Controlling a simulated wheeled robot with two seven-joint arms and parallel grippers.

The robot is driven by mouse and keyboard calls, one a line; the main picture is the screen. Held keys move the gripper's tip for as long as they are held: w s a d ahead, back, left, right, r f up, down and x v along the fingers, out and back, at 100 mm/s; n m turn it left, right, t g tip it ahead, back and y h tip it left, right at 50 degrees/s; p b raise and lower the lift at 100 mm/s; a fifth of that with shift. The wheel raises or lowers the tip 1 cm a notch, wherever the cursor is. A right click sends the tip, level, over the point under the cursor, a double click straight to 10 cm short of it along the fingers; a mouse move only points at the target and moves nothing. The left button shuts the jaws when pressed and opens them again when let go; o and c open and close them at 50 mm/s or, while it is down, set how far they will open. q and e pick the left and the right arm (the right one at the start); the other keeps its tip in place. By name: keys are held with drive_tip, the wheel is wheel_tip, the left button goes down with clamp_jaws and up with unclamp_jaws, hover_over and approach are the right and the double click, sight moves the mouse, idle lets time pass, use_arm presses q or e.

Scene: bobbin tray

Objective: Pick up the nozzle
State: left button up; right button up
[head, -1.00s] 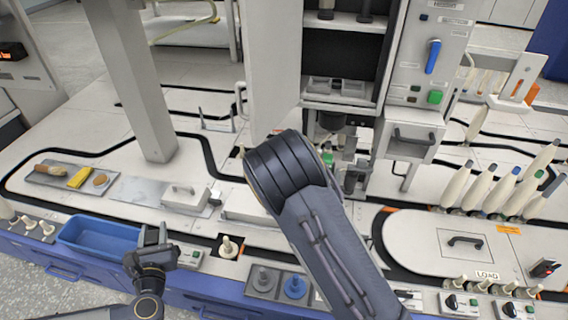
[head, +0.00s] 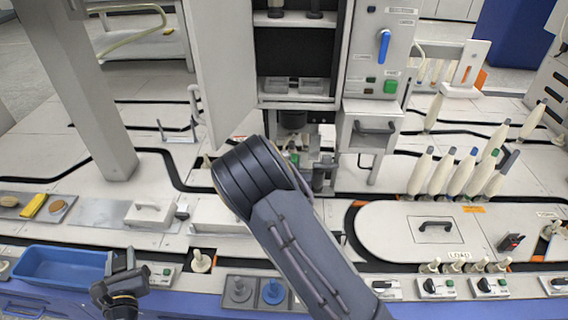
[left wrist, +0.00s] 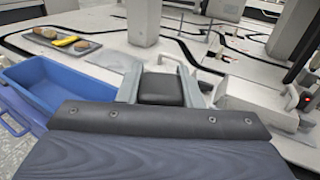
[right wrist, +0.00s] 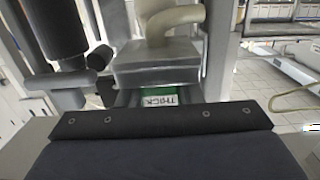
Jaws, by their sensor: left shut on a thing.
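My left gripper (head: 126,262) is low at the left in the head view, just right of the blue bin. In the left wrist view it (left wrist: 160,72) is shut on a dark block-like thing (left wrist: 160,90); I cannot tell if this is the nozzle. My right arm crosses the middle of the head view and hides its gripper at the machine. In the right wrist view a grey block (right wrist: 155,65) with a curved cream tube (right wrist: 172,22) stands close in front, above a green label reading THICK (right wrist: 160,100). The right fingers are not clear. I cannot identify a nozzle for certain.
The blue bin (head: 22,262) is at the front left. A tray (head: 12,212) with yellow and brown pieces lies behind it. Cream bobbins (head: 440,172) stand in a row at right. The machine cabinet's open door (head: 222,80) and a grey column (head: 85,100) stand behind the arms.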

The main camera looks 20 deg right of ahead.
drive_tip(key=shift+c, duration=1.4)
